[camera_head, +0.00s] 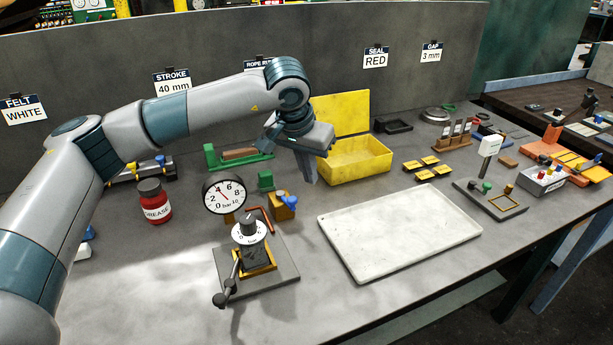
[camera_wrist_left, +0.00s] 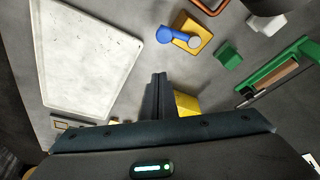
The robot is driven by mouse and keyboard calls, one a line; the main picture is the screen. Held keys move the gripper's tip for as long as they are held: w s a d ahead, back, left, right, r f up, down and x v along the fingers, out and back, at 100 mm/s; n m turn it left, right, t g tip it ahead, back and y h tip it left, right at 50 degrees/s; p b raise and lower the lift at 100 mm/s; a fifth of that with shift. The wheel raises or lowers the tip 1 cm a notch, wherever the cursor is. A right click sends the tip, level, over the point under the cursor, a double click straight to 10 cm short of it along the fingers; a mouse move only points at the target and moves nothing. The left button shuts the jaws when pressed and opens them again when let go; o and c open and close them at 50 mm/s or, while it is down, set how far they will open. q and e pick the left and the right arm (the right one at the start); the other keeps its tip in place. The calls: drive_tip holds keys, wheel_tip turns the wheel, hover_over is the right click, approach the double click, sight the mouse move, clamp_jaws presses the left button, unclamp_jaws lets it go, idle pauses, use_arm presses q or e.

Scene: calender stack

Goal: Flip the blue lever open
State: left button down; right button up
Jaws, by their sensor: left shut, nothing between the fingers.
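A small blue lever (camera_head: 290,201) sits on a yellow block (camera_head: 279,208) near the middle of the bench. In the left wrist view, the blue lever (camera_wrist_left: 171,36) lies along the yellow block (camera_wrist_left: 193,27), with a rounded knob at its left end and a pale round part at its right end. My left gripper (camera_head: 308,180) points down behind the lever, between it and the yellow bin. Its fingers (camera_wrist_left: 160,76) are shut and empty, and they appear apart from the lever. My right gripper is in neither view.
A white tray (camera_head: 400,235) lies right of the lever and a yellow bin (camera_head: 355,164) stands behind. A green block (camera_head: 265,181) is close to the lever.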

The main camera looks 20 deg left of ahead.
use_arm(q)
drive_tip(key=a+b+v, duration=0.1)
drive_tip(key=v, duration=0.8)
drive_tip(key=shift+r, duration=0.15)
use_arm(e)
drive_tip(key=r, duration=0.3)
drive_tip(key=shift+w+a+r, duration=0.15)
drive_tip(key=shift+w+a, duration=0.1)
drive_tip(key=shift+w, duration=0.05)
use_arm(q)
drive_tip(key=shift+s, duration=0.15)
